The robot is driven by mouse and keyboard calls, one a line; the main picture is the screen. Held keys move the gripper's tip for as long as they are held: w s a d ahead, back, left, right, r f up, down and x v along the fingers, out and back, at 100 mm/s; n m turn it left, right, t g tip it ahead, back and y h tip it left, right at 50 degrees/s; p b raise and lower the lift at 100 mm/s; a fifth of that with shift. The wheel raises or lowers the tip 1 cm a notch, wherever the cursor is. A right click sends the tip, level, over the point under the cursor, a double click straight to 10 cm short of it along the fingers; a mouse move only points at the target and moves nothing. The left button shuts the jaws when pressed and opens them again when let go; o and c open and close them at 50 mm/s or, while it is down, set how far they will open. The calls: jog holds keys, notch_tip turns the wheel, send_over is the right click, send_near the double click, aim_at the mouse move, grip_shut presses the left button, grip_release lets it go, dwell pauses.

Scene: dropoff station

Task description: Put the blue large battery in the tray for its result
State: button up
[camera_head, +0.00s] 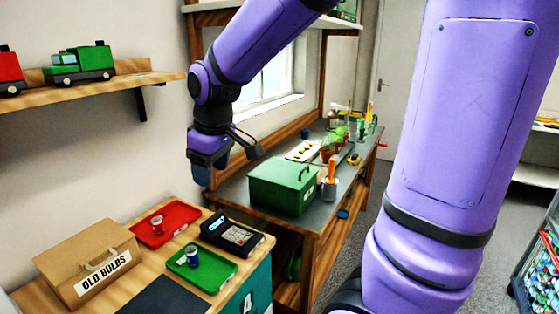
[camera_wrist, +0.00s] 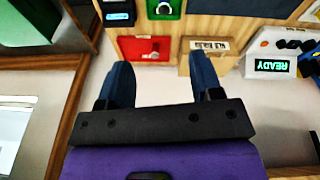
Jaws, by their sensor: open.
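A blue cylinder with a pale top, which looks like the blue large battery (camera_head: 192,256), stands upright in the green tray (camera_head: 219,279). It also shows from above in the wrist view (camera_wrist: 164,8). A red tray (camera_head: 180,212) lies behind it to the left and holds a small red cylinder (camera_head: 157,224). My gripper (camera_head: 201,180) hangs above the far side of the table, apart from both trays. In the wrist view, the fingers of my gripper (camera_wrist: 159,62) are spread wide with nothing between them.
A black tester (camera_head: 232,234) with a lit display stands right of the trays. An OLD BULBS box (camera_head: 90,262) stands at left, a dark mat (camera_head: 165,298) in front. A green toolbox (camera_head: 284,186) is on the bench behind. The wrist view shows a white device reading READY (camera_wrist: 271,65).

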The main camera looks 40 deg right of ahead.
jog(key=s+d+r+m+t, duration=0.1)
jog(key=s+r+m, duration=0.1)
jog(key=s, duration=0.7)
jog(key=s+d+r+m+t, duration=0.1)
jog(key=s+d+r+m, duration=0.1)
jog(key=s, duration=0.7)
jog(key=shift+r+m+t, duration=0.4)
jog(key=shift+r+m, duration=0.4)
jog(key=shift+r, duration=0.55)
